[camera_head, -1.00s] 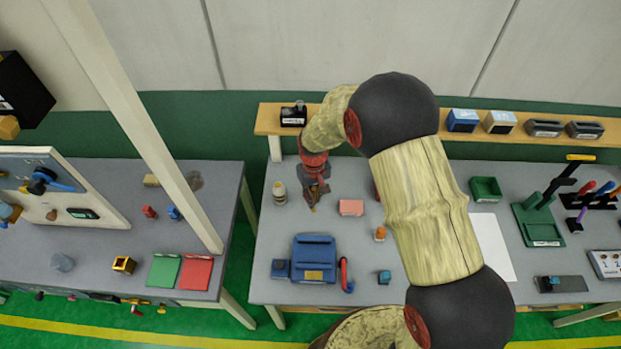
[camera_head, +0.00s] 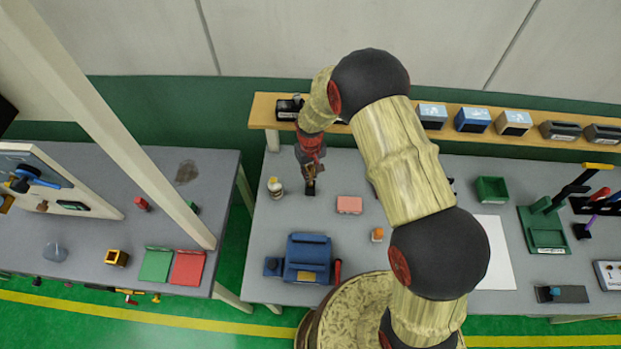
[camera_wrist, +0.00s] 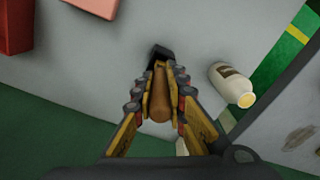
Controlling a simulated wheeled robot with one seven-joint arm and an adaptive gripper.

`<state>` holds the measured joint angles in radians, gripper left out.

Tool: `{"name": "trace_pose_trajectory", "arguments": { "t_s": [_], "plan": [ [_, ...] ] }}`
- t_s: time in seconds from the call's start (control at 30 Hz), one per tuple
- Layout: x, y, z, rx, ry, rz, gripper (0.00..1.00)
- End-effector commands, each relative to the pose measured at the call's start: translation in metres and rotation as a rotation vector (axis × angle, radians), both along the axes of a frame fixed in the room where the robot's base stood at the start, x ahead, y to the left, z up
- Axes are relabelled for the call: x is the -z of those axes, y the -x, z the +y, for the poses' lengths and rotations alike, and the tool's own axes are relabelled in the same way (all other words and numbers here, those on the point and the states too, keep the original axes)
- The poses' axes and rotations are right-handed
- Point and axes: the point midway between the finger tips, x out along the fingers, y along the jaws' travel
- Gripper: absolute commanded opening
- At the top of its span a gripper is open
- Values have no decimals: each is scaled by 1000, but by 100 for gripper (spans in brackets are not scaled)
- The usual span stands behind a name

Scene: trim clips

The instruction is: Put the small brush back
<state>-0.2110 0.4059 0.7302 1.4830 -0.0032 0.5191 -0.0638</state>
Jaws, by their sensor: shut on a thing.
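My gripper (camera_head: 310,172) hangs above the back left part of the grey workbench (camera_head: 240,272), right of a white bottle. In the wrist view my gripper (camera_wrist: 159,88) is shut on the small brush (camera_wrist: 160,98), around its brown wooden handle. A dark end of the brush shows beyond the fingertips. I cannot tell whether the brush touches the bench. A black labelled holder (camera_head: 287,113) stands on the wooden shelf (camera_head: 262,110) behind my gripper, partly hidden by my arm. I cannot tell whether it is the brush's place.
The white bottle (camera_head: 275,187) stands close left of my gripper; it also shows in the wrist view (camera_wrist: 232,85). A pink block (camera_head: 349,204) lies to the right. Several small boxes line the shelf's right part.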

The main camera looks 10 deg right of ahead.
Motion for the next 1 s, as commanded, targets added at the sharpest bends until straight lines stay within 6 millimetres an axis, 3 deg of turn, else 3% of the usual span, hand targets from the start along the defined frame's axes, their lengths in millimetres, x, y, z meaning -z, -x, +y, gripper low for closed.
{"name": "trace_pose_trajectory", "arguments": {
  "t_s": [0.27,0.63,0.67,1.0],
  "plan": [
    [34,1,0,0,1,3,0],
    [39,1,0,0,0,1,0],
    [39,1,0,0,0,1,14],
    [38,1,0,0,0,1,32]
  ]
}}
